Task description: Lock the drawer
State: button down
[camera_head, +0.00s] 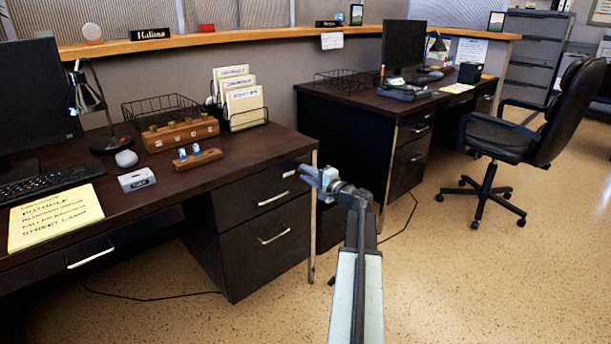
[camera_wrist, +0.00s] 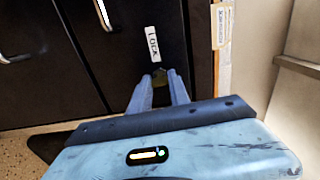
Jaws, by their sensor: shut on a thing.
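The dark desk's upper drawer (camera_head: 262,197) is closed flush in the head view. A white label reading "LOCK" (camera_wrist: 153,44) is on the dark drawer front in the wrist view. My gripper (camera_head: 304,170) is at the front's upper right corner. In the wrist view my gripper (camera_wrist: 159,82) has its fingers close together on a small brass-coloured key (camera_wrist: 158,72), beside the label. The fingers hide most of the key, and the lock face behind it is hidden. I cannot tell how the key is turned.
A lower drawer (camera_head: 272,238) with a metal handle is closed below. The desktop (camera_head: 245,146) holds a wooden stamp rack (camera_head: 181,134), a card holder (camera_head: 243,105) and a yellow note (camera_head: 55,216). A second desk (camera_head: 345,95) and black chair (camera_head: 520,135) stand right. Floor at front right is clear.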

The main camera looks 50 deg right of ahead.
dwell(0.4)
jog(key=c, duration=1.2)
grip_release()
jog(key=s, duration=0.7)
jog(key=shift+s+a, duration=0.3)
jog(key=shift+s, duration=0.05)
